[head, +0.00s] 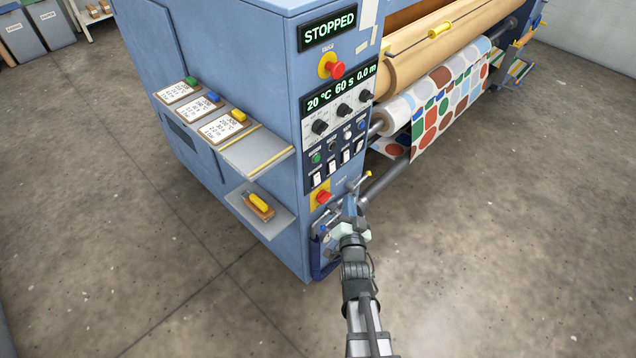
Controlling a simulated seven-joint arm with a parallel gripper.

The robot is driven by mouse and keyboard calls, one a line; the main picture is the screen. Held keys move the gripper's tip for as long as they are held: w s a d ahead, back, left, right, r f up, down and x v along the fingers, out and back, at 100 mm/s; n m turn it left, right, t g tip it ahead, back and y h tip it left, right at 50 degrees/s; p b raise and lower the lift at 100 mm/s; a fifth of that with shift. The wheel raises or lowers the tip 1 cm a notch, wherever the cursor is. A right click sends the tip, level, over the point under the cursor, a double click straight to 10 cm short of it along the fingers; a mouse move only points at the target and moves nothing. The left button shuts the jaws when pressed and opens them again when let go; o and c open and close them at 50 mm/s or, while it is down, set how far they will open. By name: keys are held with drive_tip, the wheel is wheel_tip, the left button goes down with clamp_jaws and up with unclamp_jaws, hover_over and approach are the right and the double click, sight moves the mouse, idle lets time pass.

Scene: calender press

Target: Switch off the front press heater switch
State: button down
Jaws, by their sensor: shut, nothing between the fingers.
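The press's blue control panel (302,160) faces me in the head view. A row of white rocker switches (331,169) runs along its lower part, under several small round buttons. The labels are too small to read, so I cannot tell which is the front press heater switch, nor the switches' positions. My gripper (350,205) is shut and empty. In the picture it is below the switch row, to the right of the lower red emergency button (323,197). It appears apart from the switches, but its distance from the panel is unclear.
The upper display (329,31) reads STOPPED; the lower display (340,88) reads 20 °C, 60 s, 0.0 m. An upper red button (336,70) and black knobs (343,110) sit above the switches. Side shelves (258,152) jut left. Rollers with patterned fabric (450,95) extend right.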

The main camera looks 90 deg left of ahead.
drive_tip(key=s+a+f, duration=0.1)
drive_tip(key=s+a, duration=0.4)
drive_tip(key=s, duration=0.1)
drive_tip(key=shift+a, duration=0.4)
drive_tip(key=shift+a+f, duration=0.1)
idle(2.0)
drive_tip(key=shift+s+a, duration=0.2)
drive_tip(key=shift+s, duration=0.05)
drive_tip(key=shift+s+a+f, duration=0.1)
drive_tip(key=shift+s+a, duration=0.1)
drive_tip(key=shift+a, duration=0.05)
idle(0.7)
drive_tip(key=shift+d, duration=0.1)
idle(0.4)
drive_tip(key=shift+w+d, duration=0.45)
drive_tip(key=shift+w, duration=0.1)
drive_tip(key=shift+w+d+r, duration=0.25)
drive_tip(key=shift+w+d, duration=0.6)
drive_tip(key=shift+d, duration=0.05)
drive_tip(key=shift+w+d+r, duration=0.2)
drive_tip(key=shift+w+d, duration=0.65)
drive_tip(key=shift+d, duration=0.05)
